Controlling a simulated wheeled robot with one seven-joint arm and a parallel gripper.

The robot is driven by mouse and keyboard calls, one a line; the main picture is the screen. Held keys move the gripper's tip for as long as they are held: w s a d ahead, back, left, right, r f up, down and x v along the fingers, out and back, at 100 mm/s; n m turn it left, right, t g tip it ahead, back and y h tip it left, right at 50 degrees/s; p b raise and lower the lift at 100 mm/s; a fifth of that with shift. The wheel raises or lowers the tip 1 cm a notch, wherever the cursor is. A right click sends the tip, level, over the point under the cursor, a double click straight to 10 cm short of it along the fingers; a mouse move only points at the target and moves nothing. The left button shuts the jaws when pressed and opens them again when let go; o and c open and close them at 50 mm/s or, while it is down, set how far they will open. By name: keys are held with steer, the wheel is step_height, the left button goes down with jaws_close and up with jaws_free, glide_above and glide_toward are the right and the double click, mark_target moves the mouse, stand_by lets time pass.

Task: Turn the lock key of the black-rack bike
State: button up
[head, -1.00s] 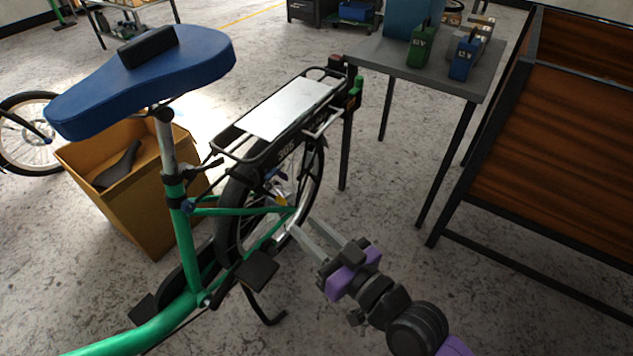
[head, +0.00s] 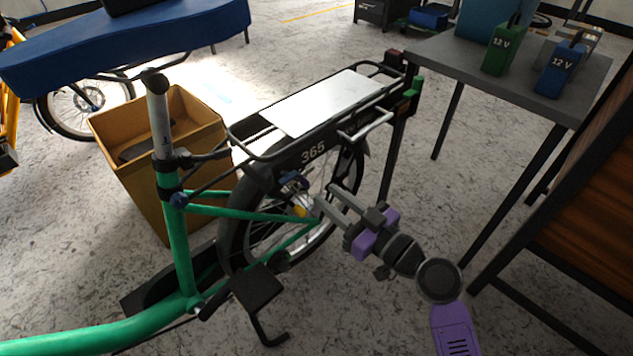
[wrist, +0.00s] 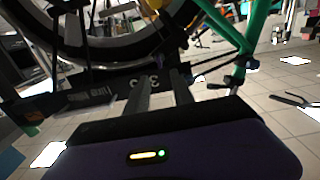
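The green bike (head: 176,230) has a black rear rack (head: 255,152) marked 365, with a white plate on top. Beside its rear wheel (head: 240,232), under the rack, are a small blue part (head: 292,181) and a small yellow part (head: 300,210); I cannot tell which is the lock key. My gripper (head: 326,197) is open, its two fingers apart and pointing at the wheel, with the tips close to the yellow part. I cannot tell whether they touch. The wrist view shows the fingers (wrist: 162,85) in front of the rack's upside-down number, with nothing clearly between them.
A grey table (head: 510,84) with green and blue 12 V batteries stands behind right. A brown panelled rack (head: 570,200) is at the right edge. A yellow-brown bin (head: 205,120) stands behind the bike. The floor between bike and table is clear.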

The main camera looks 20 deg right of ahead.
mark_target(309, 182)
steer(key=x, duration=0.6)
steer(key=shift+a, duration=0.1)
jaws_close()
